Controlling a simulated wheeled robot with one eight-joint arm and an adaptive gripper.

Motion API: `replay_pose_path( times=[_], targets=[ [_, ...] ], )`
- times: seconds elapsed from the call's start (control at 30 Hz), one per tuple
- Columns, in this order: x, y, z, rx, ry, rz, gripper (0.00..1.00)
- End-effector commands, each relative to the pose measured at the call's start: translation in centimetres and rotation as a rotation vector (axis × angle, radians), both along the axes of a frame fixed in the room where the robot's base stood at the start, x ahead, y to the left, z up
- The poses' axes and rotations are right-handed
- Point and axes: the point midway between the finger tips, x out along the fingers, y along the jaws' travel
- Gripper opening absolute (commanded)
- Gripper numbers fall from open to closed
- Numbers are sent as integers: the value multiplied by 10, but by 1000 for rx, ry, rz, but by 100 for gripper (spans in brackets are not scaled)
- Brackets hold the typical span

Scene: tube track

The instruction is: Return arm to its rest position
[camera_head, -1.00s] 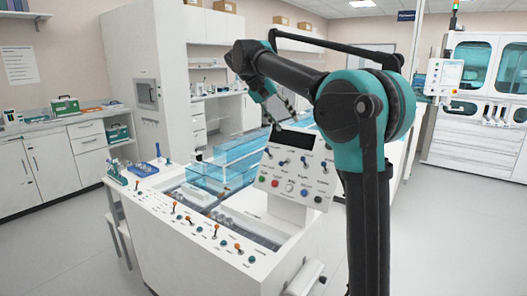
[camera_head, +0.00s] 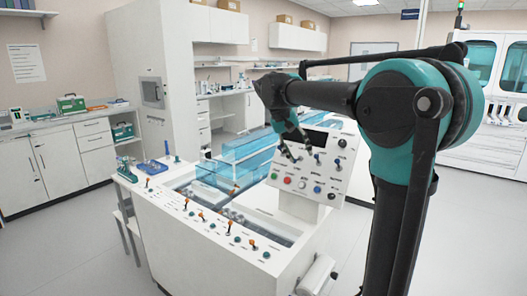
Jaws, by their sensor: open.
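My arm fills the right side of the head view, with a black upright link, a teal elbow and a black forearm reaching left. My gripper (camera_head: 291,153) hangs below the forearm's end, in front of the upper left of the tilted white control panel (camera_head: 312,166). Its thin dark fingers are small in the picture and look apart, with nothing seen between them. I cannot tell how far it is from the panel. The panel carries a dark screen, several switches and coloured buttons.
The white tube track bench (camera_head: 190,246) has orange levers along its front edge and clear blue covers (camera_head: 240,157). A blue rack (camera_head: 154,171) stands at its far left corner. Cabinets (camera_head: 66,160) line the left wall. A white machine (camera_head: 492,120) stands at right. Floor is clear at left.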

Motion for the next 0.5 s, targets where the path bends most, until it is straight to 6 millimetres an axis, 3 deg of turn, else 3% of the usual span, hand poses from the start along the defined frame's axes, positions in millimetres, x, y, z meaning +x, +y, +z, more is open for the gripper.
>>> replay_pose_path(
  times=[0.17, 0.3, 0.5],
  targets=[
    [-42, -30, -75, 105, -7, 36, 48],
    [-96, -53, -151, 210, -36, 76, 48],
    [-184, -70, -246, 335, -111, 125, 48]
  ],
)
